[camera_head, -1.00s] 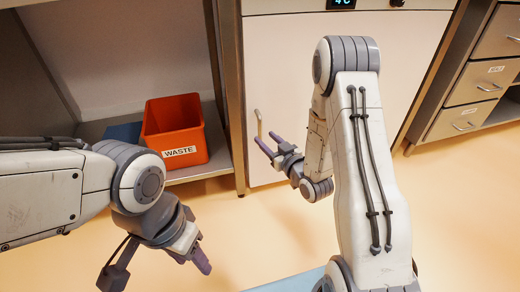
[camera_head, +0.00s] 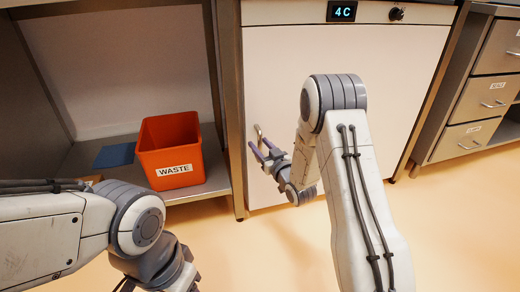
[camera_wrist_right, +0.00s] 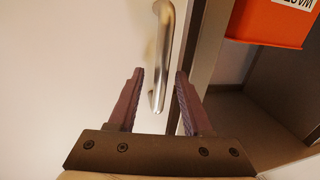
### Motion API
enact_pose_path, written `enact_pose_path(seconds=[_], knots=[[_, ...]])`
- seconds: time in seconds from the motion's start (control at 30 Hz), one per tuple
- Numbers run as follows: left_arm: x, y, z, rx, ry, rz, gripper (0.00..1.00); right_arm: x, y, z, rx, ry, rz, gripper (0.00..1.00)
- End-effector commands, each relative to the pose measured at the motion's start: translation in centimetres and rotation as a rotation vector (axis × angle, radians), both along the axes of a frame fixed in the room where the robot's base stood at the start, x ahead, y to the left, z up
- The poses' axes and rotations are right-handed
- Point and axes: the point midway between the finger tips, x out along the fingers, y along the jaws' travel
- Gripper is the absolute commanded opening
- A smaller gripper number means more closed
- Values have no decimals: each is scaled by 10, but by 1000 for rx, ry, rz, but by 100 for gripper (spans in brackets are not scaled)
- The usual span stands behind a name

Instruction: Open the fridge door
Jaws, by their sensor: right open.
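The white fridge door (camera_head: 390,75) is closed, with a vertical metal handle (camera_head: 257,131) near its left edge. The handle also shows in the right wrist view (camera_wrist_right: 162,45). My right gripper (camera_head: 259,147) is open at the handle's lower end. In the right wrist view its dark fingers (camera_wrist_right: 159,73) stand on either side of the handle's lower part as seen, with gaps on both sides. I cannot tell how deep the handle lies between them. My left gripper (camera_head: 185,279) is at the bottom edge, with its fingers mostly cut off, away from the fridge.
An orange waste bin (camera_head: 168,135) stands on a metal shelf (camera_head: 205,188) left of the fridge, beside a blue flat item (camera_head: 114,155). A metal post (camera_head: 233,110) runs close beside the handle. Drawers (camera_head: 482,98) stand at right. The floor (camera_head: 455,215) before the fridge looks clear.

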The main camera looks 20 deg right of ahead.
Motion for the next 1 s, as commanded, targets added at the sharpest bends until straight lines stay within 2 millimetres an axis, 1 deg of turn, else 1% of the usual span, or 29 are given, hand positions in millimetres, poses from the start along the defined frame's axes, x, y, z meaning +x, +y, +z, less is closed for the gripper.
enact_pose_path(seconds=[0.1,0.3,0.33,0.37,0.4,0.43,0.47,1.0], knots=[[0,0,-2,0,0,0,50,4,1,0,1,0,0,50],[0,0,-1,0,0,0,50,4,1,0,1,1,0,50],[0,0,-1,0,0,0,50,4,1,0,1,1,0,42],[0,0,-1,0,0,0,50,4,1,0,1,1,0,30],[0,0,-1,0,0,0,50,3,1,0,1,1,0,15],[0,0,-1,0,0,0,50,3,1,0,1,1,0,4],[0,0,-1,0,0,0,50,3,1,0,0,1,0,0],[0,0,-1,0,0,0,50,3,1,0,0,1,0,0]])
